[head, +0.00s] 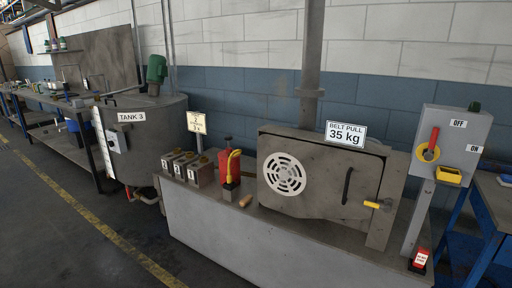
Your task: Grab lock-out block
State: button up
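A small red block with a white label (420,258) stands on a dark base at the right end of the grey bench, below the switch box. It looks like the lock-out block, but its label is too small to read. The grey switch box (455,145) on a post has a red handle on a yellow round plate (430,146), OFF and ON labels, and a yellow open holder (448,175) on its lower front. My gripper is not in view.
The grey bench (255,240) carries a closed machine with a white vent and "BELT PULL 35 kg" sign (346,134), a red bottle-like object (229,162), and several small metal boxes (185,166). A blue-legged table (490,205) stands at right. Tank 3 (150,150) stands left; floor there is clear.

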aim_at(421, 254)
jog(key=i+l+u, duration=0.15)
jog(key=i+l, duration=0.2)
jog(key=i+l+u, duration=0.2)
jog(key=l, duration=0.25)
jog(key=i+l+u, duration=0.15)
jog(key=i+l, duration=0.2)
jog(key=l, duration=0.1)
